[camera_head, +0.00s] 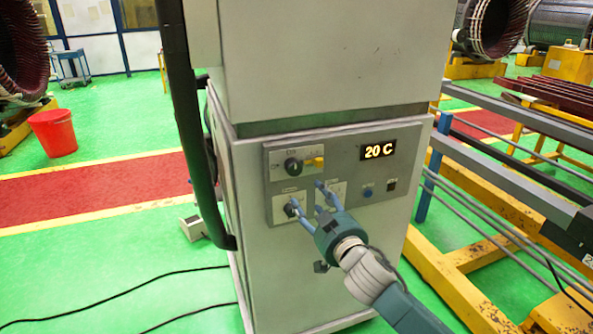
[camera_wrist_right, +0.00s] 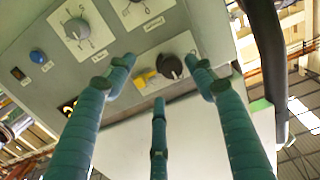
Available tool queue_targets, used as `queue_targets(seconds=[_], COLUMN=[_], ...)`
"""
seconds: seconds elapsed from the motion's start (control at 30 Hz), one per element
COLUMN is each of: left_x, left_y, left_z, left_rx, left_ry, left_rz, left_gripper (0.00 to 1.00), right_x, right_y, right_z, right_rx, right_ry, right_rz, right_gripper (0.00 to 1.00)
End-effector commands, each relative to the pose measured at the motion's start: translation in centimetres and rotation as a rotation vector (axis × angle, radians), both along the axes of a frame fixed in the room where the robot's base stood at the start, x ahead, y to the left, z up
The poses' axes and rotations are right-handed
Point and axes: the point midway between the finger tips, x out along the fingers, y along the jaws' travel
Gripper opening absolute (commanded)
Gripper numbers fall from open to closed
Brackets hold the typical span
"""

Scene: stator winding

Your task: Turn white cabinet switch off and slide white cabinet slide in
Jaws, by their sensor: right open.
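The white cabinet (camera_head: 330,60) stands upright in the middle of the head view. Its grey control panel (camera_head: 350,150) carries a round black switch knob (camera_head: 293,166) beside a yellow part (camera_head: 315,162); the knob also shows in the right wrist view (camera_wrist_right: 170,67). Lower down sit white plates with smaller knobs (camera_head: 290,208). My right gripper (camera_head: 309,199) is open and empty in front of these lower plates, below the black switch knob. Its three fingers are spread in the wrist view (camera_wrist_right: 160,75). Contact with the panel cannot be told. My left gripper is not in view. I cannot make out which part is the slide.
A display (camera_head: 379,150) reads "20 C". A long black bar (camera_head: 180,110) runs down the cabinet's left side. Yellow and grey frames (camera_head: 470,270) stand close on the right. Black cables (camera_head: 130,290) lie on the green floor. A red bucket (camera_head: 53,132) stands at left.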

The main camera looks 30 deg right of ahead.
Motion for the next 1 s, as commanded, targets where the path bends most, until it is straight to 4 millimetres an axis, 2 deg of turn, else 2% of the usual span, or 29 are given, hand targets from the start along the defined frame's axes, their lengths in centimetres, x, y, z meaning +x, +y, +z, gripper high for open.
queue_targets(seconds=[0.03,0.1,0.2,0.7,1.0], left_x=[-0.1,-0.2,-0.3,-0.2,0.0], left_y=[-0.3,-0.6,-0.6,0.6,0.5], left_z=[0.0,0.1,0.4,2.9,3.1], left_rx=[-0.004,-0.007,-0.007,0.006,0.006], left_ry=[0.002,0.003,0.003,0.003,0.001], left_rz=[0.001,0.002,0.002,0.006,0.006], left_gripper=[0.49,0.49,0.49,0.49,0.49], right_x=[-0.2,-0.3,0.4,8.6,10.0], right_y=[0.3,0.6,0.5,-1.5,-1.8], right_z=[1.7,3.1,3.9,3.9,3.6], right_rx=[0.001,0.002,0.005,0.004,0.004], right_ry=[-0.03,-0.053,-0.065,-0.063,-0.062], right_rz=[0.005,0.008,0.01,0.009,0.01], right_gripper=[0.55,0.55,0.55,0.55,0.55])
